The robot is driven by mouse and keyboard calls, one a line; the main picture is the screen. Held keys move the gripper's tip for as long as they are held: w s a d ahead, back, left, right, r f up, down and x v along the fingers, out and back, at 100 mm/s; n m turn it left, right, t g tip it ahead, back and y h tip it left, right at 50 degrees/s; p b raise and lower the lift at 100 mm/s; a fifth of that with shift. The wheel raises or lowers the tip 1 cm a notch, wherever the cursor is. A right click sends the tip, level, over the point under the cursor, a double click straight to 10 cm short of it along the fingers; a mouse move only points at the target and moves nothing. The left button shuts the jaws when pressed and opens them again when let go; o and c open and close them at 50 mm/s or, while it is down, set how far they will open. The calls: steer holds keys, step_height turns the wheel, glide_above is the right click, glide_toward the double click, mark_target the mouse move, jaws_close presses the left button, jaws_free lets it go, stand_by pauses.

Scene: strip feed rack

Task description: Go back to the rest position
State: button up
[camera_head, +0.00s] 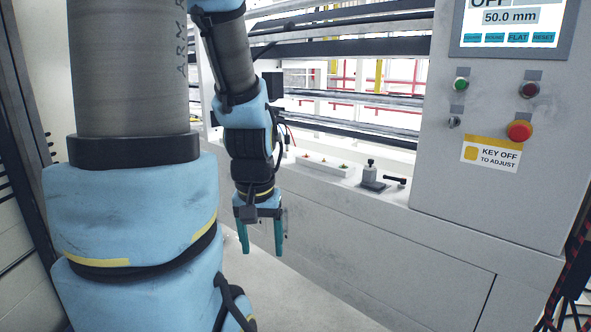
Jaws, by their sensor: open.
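My gripper (261,237) hangs at the end of my arm, left of the middle of the view, with its two teal fingers pointing down. The fingers are apart and nothing shows between them. It is in front of the grey machine's lower panel (340,225), above the pale floor. My blue and grey arm fills the left of the view and hides part of the rack behind it.
A control panel (450,200) at the right has a screen (512,22), buttons and a red emergency stop (519,130). A ledge carries a small clamp (371,175) and a black-handled lever (396,181). Rails (350,98) run behind. Floor (290,290) below the gripper looks clear.

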step_height(320, 180, up, 16)
steer(key=p, duration=1.3)
steer(key=shift+f+p, duration=0.2)
steer(key=shift+p, duration=0.15)
